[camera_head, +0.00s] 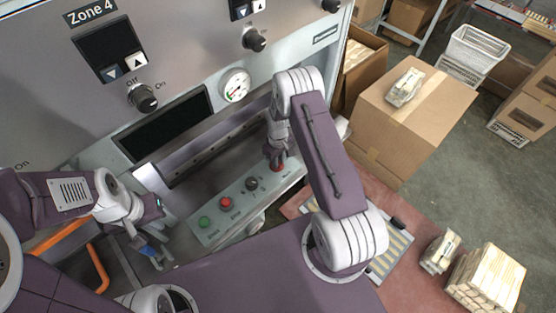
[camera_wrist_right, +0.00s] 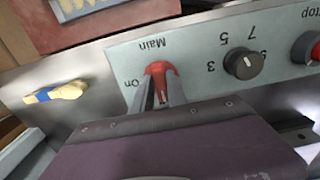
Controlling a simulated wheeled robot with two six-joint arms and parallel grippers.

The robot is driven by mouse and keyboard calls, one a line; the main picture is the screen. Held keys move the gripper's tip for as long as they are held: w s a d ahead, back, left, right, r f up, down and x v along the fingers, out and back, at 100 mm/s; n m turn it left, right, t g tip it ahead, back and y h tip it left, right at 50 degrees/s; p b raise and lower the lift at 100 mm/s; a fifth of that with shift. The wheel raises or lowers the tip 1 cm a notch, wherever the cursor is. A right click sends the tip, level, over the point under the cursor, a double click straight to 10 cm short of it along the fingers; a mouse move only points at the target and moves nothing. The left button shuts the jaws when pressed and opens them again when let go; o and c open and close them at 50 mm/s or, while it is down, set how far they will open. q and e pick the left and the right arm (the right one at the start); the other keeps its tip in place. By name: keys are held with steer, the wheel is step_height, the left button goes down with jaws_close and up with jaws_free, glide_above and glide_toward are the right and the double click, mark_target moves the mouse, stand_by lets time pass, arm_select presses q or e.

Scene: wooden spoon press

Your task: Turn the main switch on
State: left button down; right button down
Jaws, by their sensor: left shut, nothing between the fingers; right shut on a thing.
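The red main switch (camera_wrist_right: 160,68) is on the sloped control panel (camera_wrist_right: 205,52), beside the upside-down "Main" and "On" labels in the right wrist view. In the head view it shows at the panel's right end (camera_head: 278,168), partly covered by my right gripper (camera_head: 276,158). My right gripper (camera_wrist_right: 158,90) is shut around the switch, with one finger on each side. The fingers hide much of the switch, so I cannot tell its exact angle. My left gripper (camera_head: 154,256) is shut and empty, low at the left, away from the panel.
The panel also carries a black dial (camera_head: 252,184), a red stop button (camera_head: 226,202) and a green button (camera_head: 204,222). A pressure gauge (camera_head: 235,86) and a Zone 4 knob (camera_head: 143,98) are above. A cardboard box (camera_head: 425,110) stands right of the machine.

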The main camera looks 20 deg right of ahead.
steer(key=m+b, duration=0.2)
steer(key=m, duration=0.1)
steer(key=shift+a+f, duration=0.1)
steer(key=shift+f, duration=0.05)
steer(key=m+b, duration=0.1)
steer(key=m, duration=0.1)
steer(key=m+b, duration=0.1)
steer(key=m, duration=0.2)
steer(key=shift+a+m, duration=0.2)
steer(key=shift+m, duration=0.1)
steer(key=m+b, duration=0.2)
steer(key=m, duration=0.2)
steer(key=shift+w+a, duration=0.1)
steer(key=shift+w, duration=0.05)
steer(key=m+b, duration=0.1)
steer(key=m, duration=0.4)
steer(key=shift+w+a, duration=0.1)
steer(key=shift+w, duration=0.05)
steer(key=shift+r+m, duration=0.2)
steer(key=shift+m, duration=0.1)
steer(key=c, duration=1.5)
jaws_free()
steer(key=shift+o, duration=0.9)
steer(key=shift+a, duration=0.1)
